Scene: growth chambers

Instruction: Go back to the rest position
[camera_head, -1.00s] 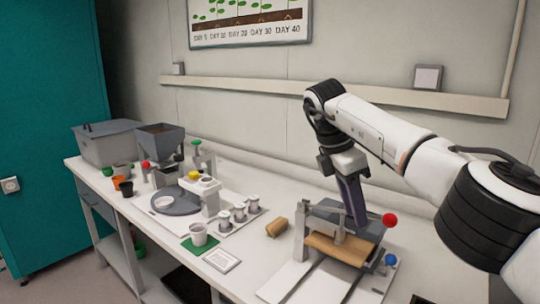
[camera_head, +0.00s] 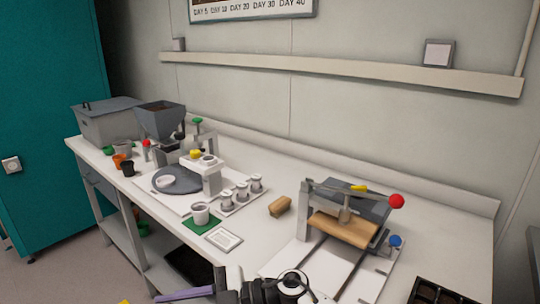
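My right arm is low at the bottom edge of the head view, partly cut off by the frame. Its gripper (camera_head: 185,295) points left, with a purple finger in sight in front of the bench. I cannot see whether it is open or shut, and no held object shows. The gripper is clear of the press (camera_head: 345,225), which has a red knob (camera_head: 396,201), a blue knob (camera_head: 394,241) and a wooden board under its frame. My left gripper is not in view.
On the white bench are a wooden block (camera_head: 280,206), a white cup (camera_head: 200,214) on a green mat, several small jars, a grey turntable (camera_head: 177,181), a hopper (camera_head: 160,118) and a grey bin (camera_head: 107,124). A dark tray (camera_head: 438,292) is at lower right. The bench's back right is clear.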

